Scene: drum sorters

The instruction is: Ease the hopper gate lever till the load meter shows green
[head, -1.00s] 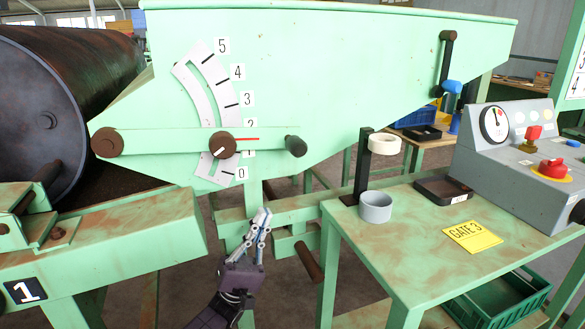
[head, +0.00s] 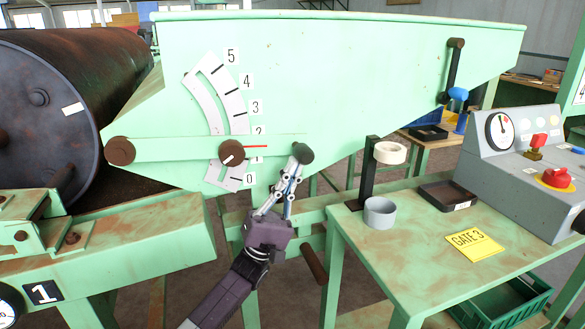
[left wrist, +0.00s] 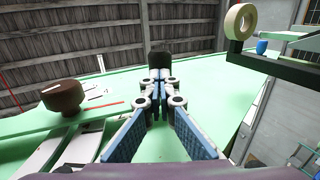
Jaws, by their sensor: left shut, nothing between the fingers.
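The hopper gate lever (head: 185,149) is a green bar across the pale green hopper (head: 330,80). It has a brown pivot at its left, a brown knob over the curved scale (head: 229,98), and a dark end handle (head: 302,153). Its red pointer sits just under the 2. My left gripper (head: 295,168) is shut and empty, its fingertips right at the handle's underside; contact is unclear. The left wrist view shows the handle (left wrist: 160,58) just beyond the tips (left wrist: 160,76). The load meter (head: 499,130) is a round dial on the grey console; its reading is too small to tell.
A green table (head: 400,240) on the right holds a grey ring (head: 380,213), a black post with a white roll (head: 390,153), a dark tray (head: 447,195) and a yellow GATE 3 card (head: 474,244). A green beam (head: 120,240) lies at lower left. A rusty drum (head: 75,100) stands behind.

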